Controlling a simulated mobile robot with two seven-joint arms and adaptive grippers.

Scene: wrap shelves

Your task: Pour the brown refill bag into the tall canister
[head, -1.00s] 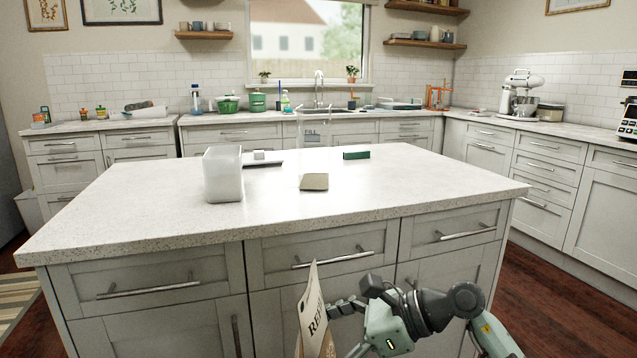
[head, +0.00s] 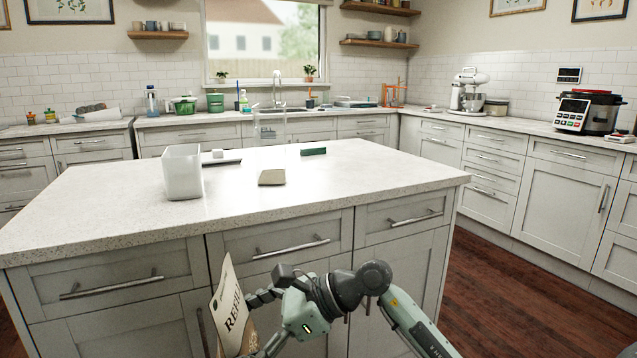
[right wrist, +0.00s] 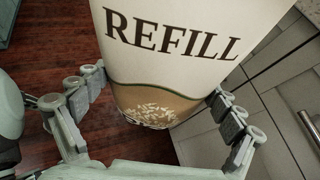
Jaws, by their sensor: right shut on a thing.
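The refill bag (head: 232,312) is cream with a brown lower band and the word REFILL. It hangs in front of the island, lower than its top. My right gripper (head: 262,300) is shut on it; in the right wrist view the fingers of my gripper (right wrist: 160,100) lie on both sides of the bag (right wrist: 170,50). A clear, see-through tall canister (head: 270,150) appears to stand on the island, with a beige layer or base at its bottom; its outline is faint. My left gripper is not in view.
A whitish square container (head: 183,173) stands left on the island top (head: 340,185). A dark tray with a white item (head: 222,158) and a green block (head: 313,151) lie behind. The island's front edge and drawer handles are near my right arm. Wood floor (head: 500,290) is free at right.

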